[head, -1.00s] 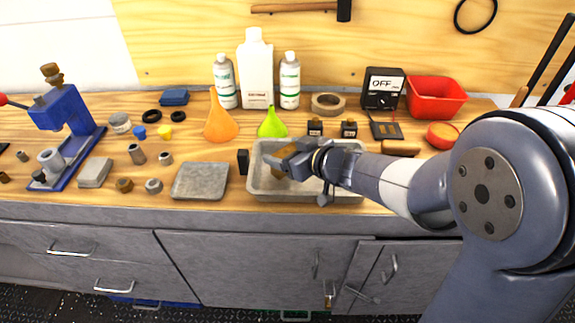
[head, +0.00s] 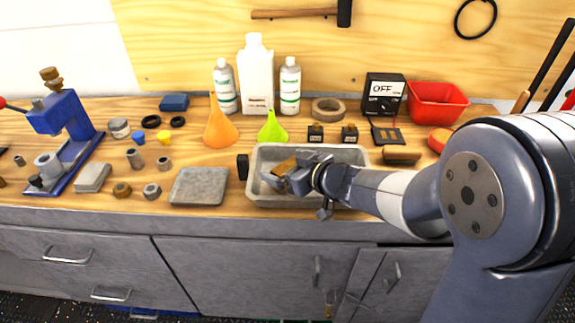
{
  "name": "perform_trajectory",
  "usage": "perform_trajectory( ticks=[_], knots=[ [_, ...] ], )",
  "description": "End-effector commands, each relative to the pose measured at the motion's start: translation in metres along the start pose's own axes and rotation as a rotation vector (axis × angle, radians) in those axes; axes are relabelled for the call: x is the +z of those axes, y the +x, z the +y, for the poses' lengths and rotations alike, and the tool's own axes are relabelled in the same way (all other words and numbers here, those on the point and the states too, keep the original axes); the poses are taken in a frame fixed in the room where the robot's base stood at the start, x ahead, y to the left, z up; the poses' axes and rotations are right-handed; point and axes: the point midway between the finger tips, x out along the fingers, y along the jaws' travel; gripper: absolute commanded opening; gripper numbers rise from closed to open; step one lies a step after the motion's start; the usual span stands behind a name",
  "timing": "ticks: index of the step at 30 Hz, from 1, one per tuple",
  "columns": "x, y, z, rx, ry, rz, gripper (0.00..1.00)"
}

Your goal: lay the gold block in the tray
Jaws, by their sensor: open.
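The grey rectangular tray (head: 285,203) stands near the front edge of the wooden bench, right of the middle. The gold block (head: 284,166) shows inside the tray's outline, toward its left part, tilted in the picture and partly covered by my gripper. My gripper (head: 276,182) is open over the left half of the tray, just in front of the block. Whether a finger still touches the block, or how it rests on the tray floor, I cannot tell.
A flat grey plate (head: 200,186) lies left of the tray, with a small black block (head: 242,167) between them. Funnels, white bottles (head: 257,75), a tape roll and a red bin (head: 437,103) stand behind. A blue press (head: 62,125) is at the left.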

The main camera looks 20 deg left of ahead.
Motion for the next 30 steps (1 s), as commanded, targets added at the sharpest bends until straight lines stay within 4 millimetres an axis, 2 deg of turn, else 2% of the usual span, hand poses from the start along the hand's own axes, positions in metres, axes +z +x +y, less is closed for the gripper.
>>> perform_trajectory(
  ticks=[5,8,21,25,30],
  knots=[
    [-0.004,-0.002,0.0,0.0,-0.001,0.001,0.94],
    [-0.004,-0.012,0.001,0.002,-0.001,0.0,0.94],
    [-0.005,-0.102,0.001,0.004,0.001,0.0,0.94],
    [-0.004,-0.115,0.001,0.003,0.001,0.0,0.94],
    [-0.003,-0.121,0.0,0.0,0.0,0.001,0.94]
  ],
)
